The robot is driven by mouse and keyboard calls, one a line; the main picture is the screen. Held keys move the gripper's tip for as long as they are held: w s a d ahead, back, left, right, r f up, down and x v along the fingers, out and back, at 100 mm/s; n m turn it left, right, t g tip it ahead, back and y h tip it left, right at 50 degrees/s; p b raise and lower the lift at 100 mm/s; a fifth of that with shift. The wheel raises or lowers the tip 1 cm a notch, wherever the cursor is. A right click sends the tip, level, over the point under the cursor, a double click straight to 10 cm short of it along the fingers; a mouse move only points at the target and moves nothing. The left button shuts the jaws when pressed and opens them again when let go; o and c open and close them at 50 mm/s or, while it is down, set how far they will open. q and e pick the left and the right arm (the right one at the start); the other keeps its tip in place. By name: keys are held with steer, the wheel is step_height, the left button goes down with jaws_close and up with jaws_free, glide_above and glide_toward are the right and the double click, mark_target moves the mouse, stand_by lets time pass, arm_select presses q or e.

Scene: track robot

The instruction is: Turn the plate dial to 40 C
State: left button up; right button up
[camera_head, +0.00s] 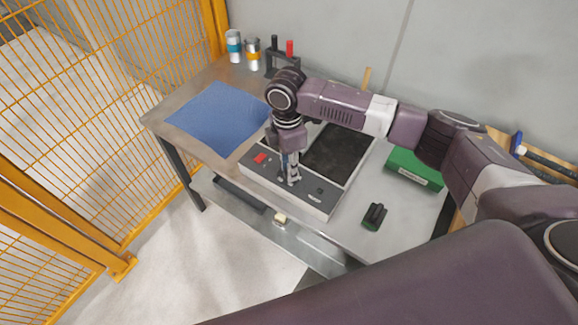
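The plate (338,152) is a hot-plate unit with a dark top and a grey front panel, standing on the metal table. Its front panel (258,177) carries a red switch (261,158) at the left and small dark marks at the right. My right gripper (291,181) points down at the middle of the front panel, with its fingertips at panel height. It covers the spot where the dial would be, so I cannot see the dial or its setting. The fingers are too small to tell whether they are open or shut. My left gripper is not in view.
A blue mat (217,117) lies at the left of the table (160,115). Two cans (253,54) and a rack with a red-handled item (290,50) stand at the back. A green box (413,169) and a dark green block (374,216) are at the right. An orange fence (150,80) stands at the left.

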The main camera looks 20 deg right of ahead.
jaws_close()
steer(key=shift+r+m+p, duration=0.2)
steer(key=shift+m+p, duration=0.1)
steer(key=shift+p, duration=0.35)
steer(key=m+p, duration=0.8)
steer(key=p, duration=0.2)
steer(key=shift+r, duration=0.15)
steer(key=m+p, duration=0.2)
steer(key=m, duration=0.1)
steer(key=shift+y+p, duration=0.3)
steer(key=shift+p, duration=0.05)
arm_select(q)
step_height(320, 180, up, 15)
steer(key=p, duration=0.1)
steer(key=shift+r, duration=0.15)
arm_select(e)
steer(key=shift+w+f+m, duration=0.1)
steer(key=shift+f+m, duration=0.1)
steer(key=shift+m, duration=0.9)
steer(key=shift+o, duration=2.2)
jaws_free()
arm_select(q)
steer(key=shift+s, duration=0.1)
arm_select(e)
steer(key=shift+o, duration=1.4)
steer(key=shift+f, duration=0.1)
